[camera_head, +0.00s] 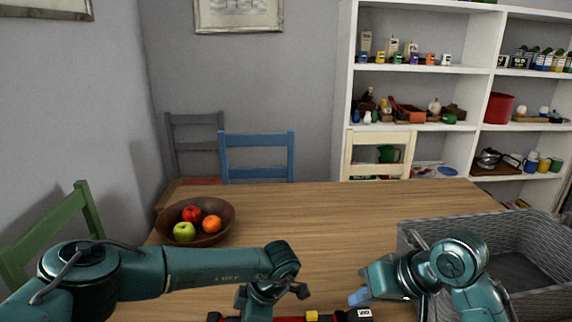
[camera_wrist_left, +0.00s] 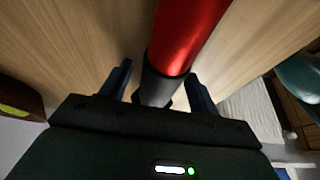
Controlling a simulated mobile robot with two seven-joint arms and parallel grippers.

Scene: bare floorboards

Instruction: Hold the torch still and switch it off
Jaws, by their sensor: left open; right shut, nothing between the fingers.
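The torch (camera_head: 290,319) lies along the bottom edge of the head view, red with dark ends, partly cut off and partly behind my left arm. A yellow part (camera_head: 312,315), perhaps its switch, shows on top. In the left wrist view the red body (camera_wrist_left: 192,35) runs into a dark section between the fingers of my left gripper (camera_wrist_left: 160,82). That gripper is open, with a finger on each side of the torch; I cannot tell whether either touches it. My right gripper (camera_head: 358,297) is shut and empty, with blue fingertips, above and right of the yellow part.
A brown bowl (camera_head: 222,232) with apples and an orange stands at the table's left. A grey woven basket (camera_head: 425,240) stands at the right, behind my right arm. The middle of the wooden table (camera_head: 320,215) is clear. Chairs stand around it, with shelves behind.

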